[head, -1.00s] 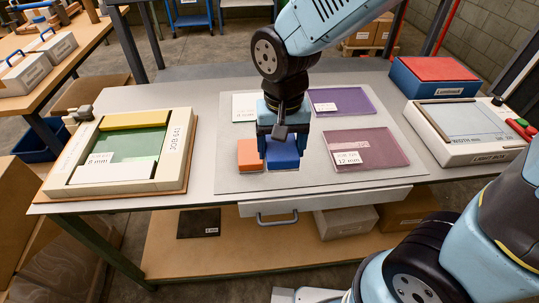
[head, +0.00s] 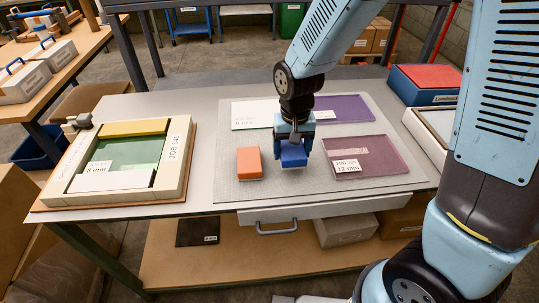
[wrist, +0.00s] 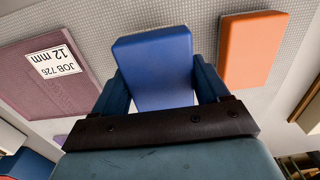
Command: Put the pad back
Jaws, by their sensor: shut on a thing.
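My gripper (head: 293,141) points down over the grey mat on the bench, with its jaws shut on a blue block (head: 293,156). In the wrist view the blue block (wrist: 153,62) sits between the two fingers, its broad face showing. An orange block (head: 249,163) lies on the mat just left of it, apart from it; it also shows in the wrist view (wrist: 252,48). Which block is the pad, I cannot tell. Whether the blue block touches the mat is not clear.
Left stands a cream frame (head: 172,160) marked JOB, with a green sheet. On the grey mat (head: 225,190) lie a mauve 12 mm plate (head: 385,158), a purple plate (head: 345,108) and a pale plate (head: 256,112). At right are a red-topped blue box (head: 425,82) and a light box (head: 432,125).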

